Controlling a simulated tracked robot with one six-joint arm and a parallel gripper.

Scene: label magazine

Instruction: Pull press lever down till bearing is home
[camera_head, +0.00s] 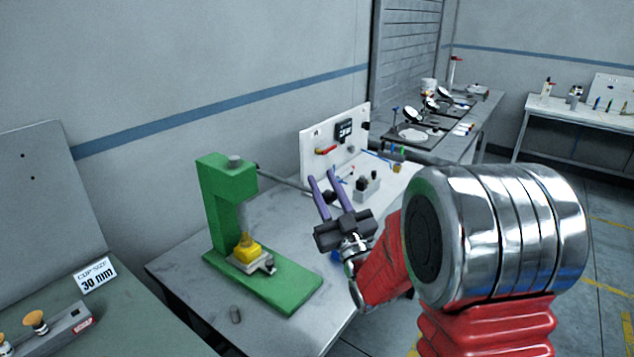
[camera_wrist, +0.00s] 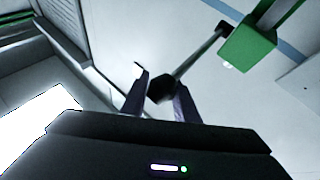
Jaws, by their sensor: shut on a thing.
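The green press (camera_head: 218,205) stands on the grey bench, left of my gripper. Its grey lever (camera_head: 285,180) runs out to the right from the press head, sloping slightly down to a black knob (camera_wrist: 160,88). My gripper (camera_head: 323,176) has its purple fingers shut on this knob; the wrist view shows the knob between them. The lever also shows in the wrist view (camera_wrist: 200,52), leading to the green press head (camera_wrist: 248,45). A yellow block (camera_head: 246,249) sits under the head on a grey fixture (camera_head: 255,264). I cannot make out the bearing.
A white panel (camera_head: 318,158) with small fittings stands behind my gripper on the bench. A small grey cylinder (camera_head: 235,314) stands near the bench's front edge. A "CLIP SIZE 30 mm" sign (camera_head: 96,276) is at the left. Bare bench lies around the press base.

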